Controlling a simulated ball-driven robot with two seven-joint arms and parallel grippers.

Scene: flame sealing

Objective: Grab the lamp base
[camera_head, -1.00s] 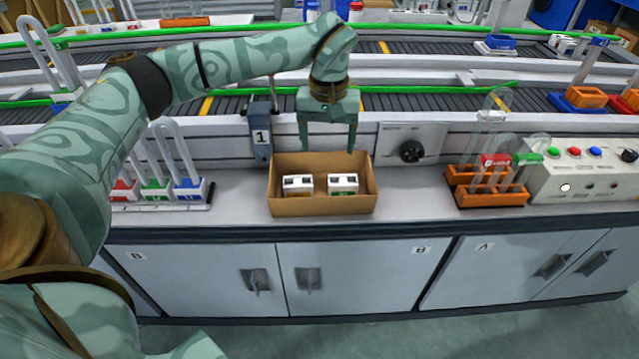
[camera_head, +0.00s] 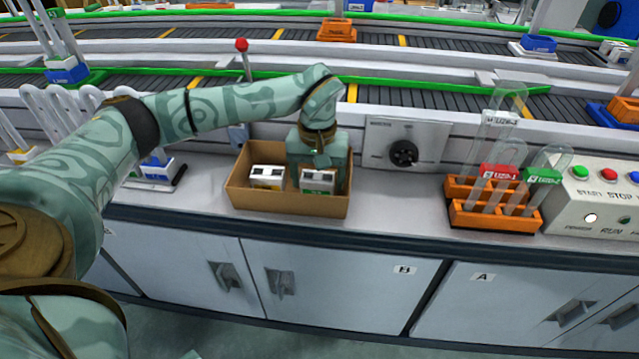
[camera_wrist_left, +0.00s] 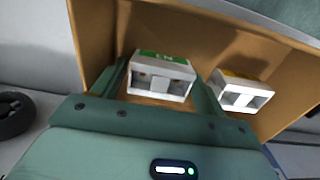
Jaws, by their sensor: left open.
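Two white lamp bases stand in an open cardboard box (camera_head: 290,208) on the counter. The right one (camera_head: 318,181) has a green label and also shows in the left wrist view (camera_wrist_left: 161,77). The left one (camera_head: 267,177) has a yellow label and also shows in the left wrist view (camera_wrist_left: 241,92). My left gripper (camera_head: 319,166) reaches down into the box at the green-labelled base. In the wrist view its open fingers lie on either side of that base. Whether they touch it I cannot tell. The fingertips are partly hidden behind the base in the head view.
An orange rack (camera_head: 495,216) with glass tubes stands right of the box, beside a control panel (camera_head: 590,200) with buttons. A dial panel (camera_head: 404,150) is behind. More tubes on bases stand left, under my arm. The counter between box and rack is clear.

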